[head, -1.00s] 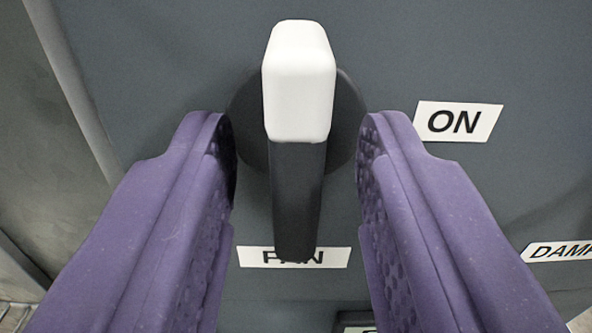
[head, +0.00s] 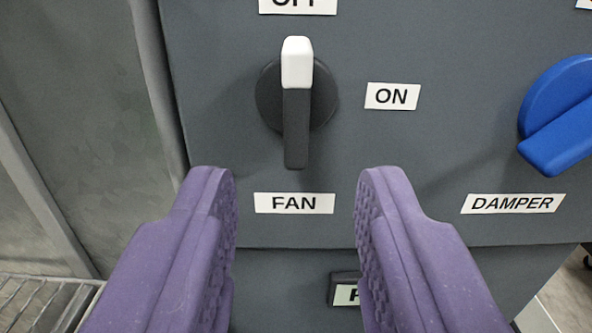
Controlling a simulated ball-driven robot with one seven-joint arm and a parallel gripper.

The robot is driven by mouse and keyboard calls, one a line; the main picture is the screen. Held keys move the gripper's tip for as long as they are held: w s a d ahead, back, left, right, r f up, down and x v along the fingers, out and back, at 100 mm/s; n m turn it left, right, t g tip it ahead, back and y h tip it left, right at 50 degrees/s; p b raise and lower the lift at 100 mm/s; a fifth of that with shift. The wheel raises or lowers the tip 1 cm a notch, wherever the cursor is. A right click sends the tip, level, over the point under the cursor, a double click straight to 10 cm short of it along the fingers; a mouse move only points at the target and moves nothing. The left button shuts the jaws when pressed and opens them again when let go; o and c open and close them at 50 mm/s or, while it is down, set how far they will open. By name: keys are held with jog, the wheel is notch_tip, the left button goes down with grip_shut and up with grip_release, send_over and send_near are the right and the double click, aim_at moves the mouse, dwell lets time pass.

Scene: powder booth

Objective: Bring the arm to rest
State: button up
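My gripper (head: 296,190) has two purple fingers. It is open and empty, with a wide gap between the fingertips. It is back from the grey panel (head: 430,50) and touches nothing that I can see. The fan switch (head: 296,120) is ahead of it, a black rotary handle with a white tip. The handle stands upright, its white end up toward the partly cut-off OFF label (head: 298,5). The ON label (head: 392,96) is to its right and the FAN label (head: 294,203) is below it.
A blue damper knob (head: 560,115) is at the right edge above the DAMPER label (head: 513,203). A small dark-framed part (head: 344,290) is below, partly hidden by the right finger. A grey wall (head: 85,110) and a wire rack (head: 40,303) are at left.

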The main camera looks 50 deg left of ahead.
jog(key=w+d+r+m+t+h, duration=0.2)
jog(key=d+r+h, duration=0.2)
jog(key=d+r, duration=0.45)
jog(key=w+d+r+m+t+h, duration=0.2)
jog(key=d+r+h, duration=0.3)
jog(key=d+r, duration=0.35)
jog(key=s+d+r+m+h, duration=0.4)
jog(key=s+d+r+m, duration=0.2)
jog(key=s+d+r, duration=0.9)
notch_tip(320, 180, up, 4)
jog(key=shift+s+f+h, duration=0.25)
jog(key=shift+s+h, duration=0.15)
jog(key=shift+s, duration=0.55)
